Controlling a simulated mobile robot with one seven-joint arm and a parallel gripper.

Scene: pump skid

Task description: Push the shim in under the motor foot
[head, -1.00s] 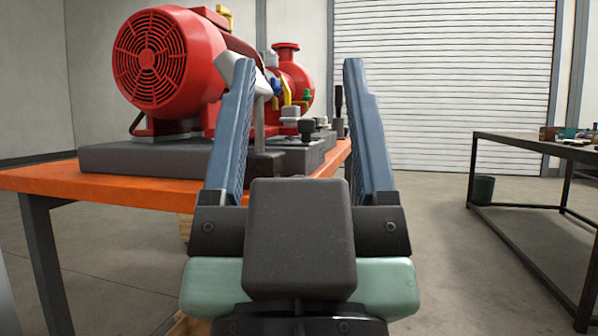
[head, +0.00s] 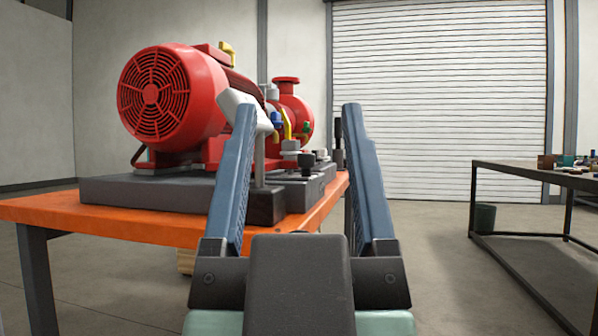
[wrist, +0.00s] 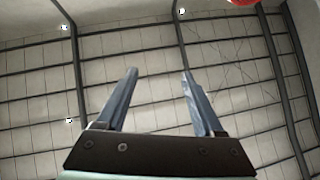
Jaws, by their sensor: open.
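The red motor (head: 172,98) stands on a dark grey base at the left in the head view. Its near foot (head: 165,158) shows low under the motor body, on the base. I cannot make out a shim in either view. My gripper (head: 297,108) is open and empty, its two blue-grey fingers pointing up and away. The left finger covers part of the skid's right side. In the wrist view the open gripper (wrist: 158,74) faces the ceiling, with only a red patch (wrist: 243,2) at the top edge.
The dark base (head: 140,192) rests on an orange bench (head: 125,222). A dark table (head: 530,172) with small items stands right, a dark bin (head: 484,217) beneath. Floor between is clear.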

